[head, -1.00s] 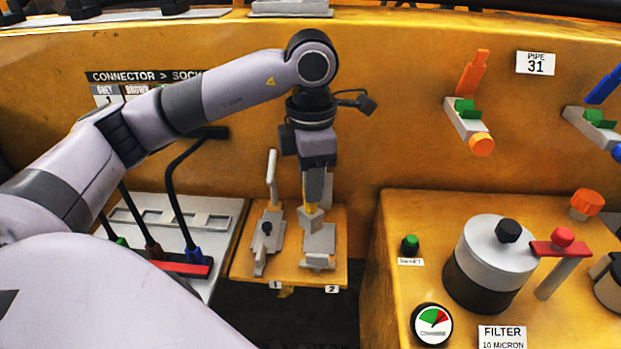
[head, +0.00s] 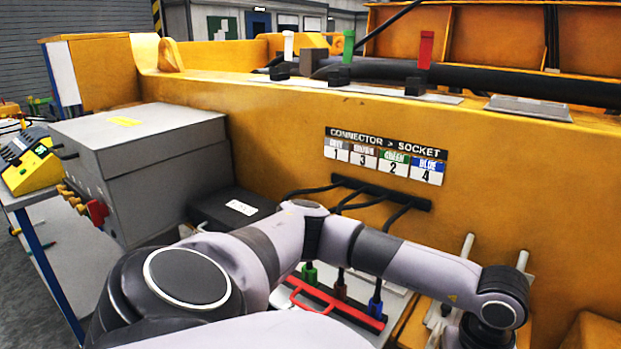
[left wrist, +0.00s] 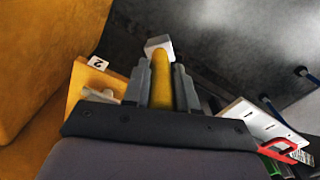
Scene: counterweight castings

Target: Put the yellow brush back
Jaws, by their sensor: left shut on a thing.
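In the left wrist view my left gripper (left wrist: 162,74) is shut on the yellow brush (left wrist: 161,88). The brush lies lengthwise between the two fingers, with a pale block-shaped end (left wrist: 159,45) beyond the fingertips. An orange plate (left wrist: 79,88) labelled 2 is just to the left of the gripper, with a grey bracket on it. In the head view my left arm reaches to the lower right, and its gripper and the brush are below the picture's edge. My right gripper is in neither view.
A white socket panel with a red handle (head: 306,296) and cables is beside my arm in the head view. A grey box (head: 150,165) stands on a table at left. The connector sign (head: 386,155) is on the yellow wall. Two pale upright levers (head: 522,260) show at lower right.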

